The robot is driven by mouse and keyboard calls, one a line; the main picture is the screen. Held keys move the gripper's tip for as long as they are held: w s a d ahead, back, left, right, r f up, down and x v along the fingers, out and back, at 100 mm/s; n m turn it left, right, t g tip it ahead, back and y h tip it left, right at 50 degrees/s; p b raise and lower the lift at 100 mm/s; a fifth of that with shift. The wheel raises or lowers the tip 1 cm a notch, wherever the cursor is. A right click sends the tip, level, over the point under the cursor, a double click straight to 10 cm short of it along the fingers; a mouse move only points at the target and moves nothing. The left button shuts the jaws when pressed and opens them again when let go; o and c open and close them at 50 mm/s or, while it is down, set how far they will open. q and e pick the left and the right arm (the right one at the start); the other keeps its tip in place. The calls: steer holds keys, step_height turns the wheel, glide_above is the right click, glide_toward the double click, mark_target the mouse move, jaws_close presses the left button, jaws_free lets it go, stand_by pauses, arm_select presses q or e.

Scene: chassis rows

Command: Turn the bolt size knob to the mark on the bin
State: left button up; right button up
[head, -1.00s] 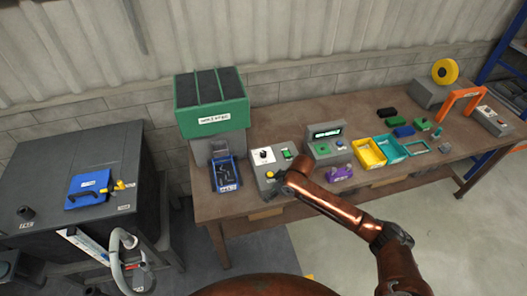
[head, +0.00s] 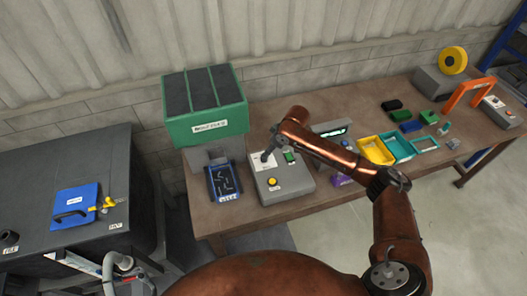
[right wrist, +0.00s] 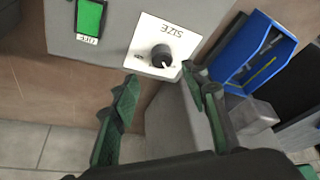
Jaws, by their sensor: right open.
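The bolt size knob (right wrist: 161,56) is a round dark knob on a white plate lettered SIZE, upside down in the right wrist view. A white pointer line on it points toward the plate's lower edge; the small plate marks are too small to read. The plate is on a grey control box (head: 284,186). My right gripper (right wrist: 159,78) is open and empty, its green fingers on either side just short of the knob, apart from it. In the head view the gripper hides the knob. The blue bin (head: 224,181) left of the box carries a white label I cannot read.
A green hopper (head: 206,130) stands behind the bin. The box also has a green switch (right wrist: 90,18) and a yellow button (head: 272,182). Yellow (head: 376,150) and teal (head: 398,147) trays lie to the right. A dark cabinet (head: 65,160) stands at left.

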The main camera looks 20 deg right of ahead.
steer(key=x, duration=0.4)
steer(key=shift+s+a, duration=0.25)
steer(key=shift+x, duration=1)
steer(key=shift+w+f, duration=0.2)
steer(key=shift+f, duration=0.1)
steer(key=c, duration=0.7)
steer(key=shift+a, duration=0.1)
jaws_close()
arm_select(q)
steer(key=shift+s+a+r, duration=0.1)
steer(key=shift+s+r, duration=0.05)
steer(key=shift+s, duration=1)
